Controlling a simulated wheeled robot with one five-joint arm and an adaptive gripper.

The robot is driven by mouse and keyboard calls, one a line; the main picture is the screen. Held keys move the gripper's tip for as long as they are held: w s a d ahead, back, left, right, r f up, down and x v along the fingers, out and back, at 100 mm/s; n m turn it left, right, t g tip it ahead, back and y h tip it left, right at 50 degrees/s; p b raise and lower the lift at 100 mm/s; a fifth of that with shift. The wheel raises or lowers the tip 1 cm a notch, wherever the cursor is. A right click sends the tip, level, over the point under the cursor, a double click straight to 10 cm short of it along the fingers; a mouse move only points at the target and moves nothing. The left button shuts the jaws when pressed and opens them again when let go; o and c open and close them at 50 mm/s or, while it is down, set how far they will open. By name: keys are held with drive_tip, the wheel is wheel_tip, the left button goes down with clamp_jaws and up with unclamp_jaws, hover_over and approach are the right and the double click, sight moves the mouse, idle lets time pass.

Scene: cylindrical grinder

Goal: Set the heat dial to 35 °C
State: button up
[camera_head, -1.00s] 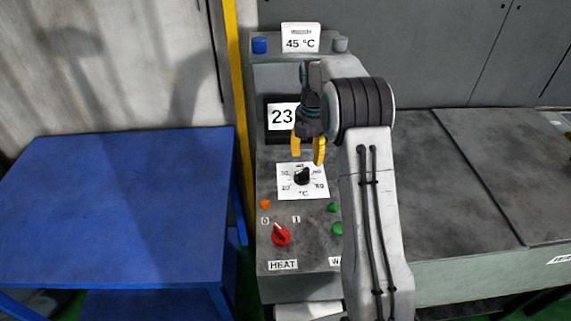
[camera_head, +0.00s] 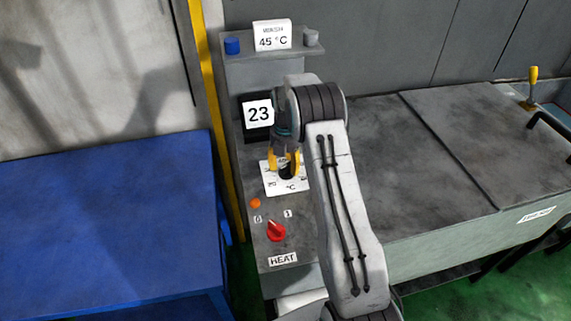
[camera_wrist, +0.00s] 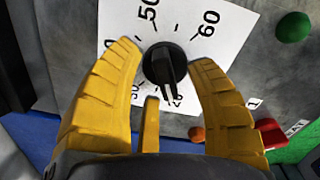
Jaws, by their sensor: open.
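The heat dial is a black knob (camera_wrist: 165,63) on a white scale card (camera_head: 300,187), marked in °C. In the wrist view its ridge points down, toward the 20 and 30 side. 50 and 60 are at the top; the left number is partly hidden by a finger. My gripper (camera_wrist: 164,55) has yellow fingers, open, one on each side of the knob. I cannot tell whether they touch it. In the head view my gripper (camera_head: 284,171) is over the card and hides most of the knob.
A display (camera_head: 258,115) reads 23; a sign (camera_head: 272,36) above reads 45 °C. A red switch (camera_head: 276,231) with 0 and 1 marks sits below the dial, above a HEAT label (camera_head: 283,259). An orange lamp (camera_head: 255,203) is nearby. A blue table (camera_head: 100,220) stands left.

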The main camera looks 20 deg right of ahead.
drive_tip(key=shift+f, duration=0.35)
drive_tip(key=shift+c, duration=0.3)
clamp_jaws()
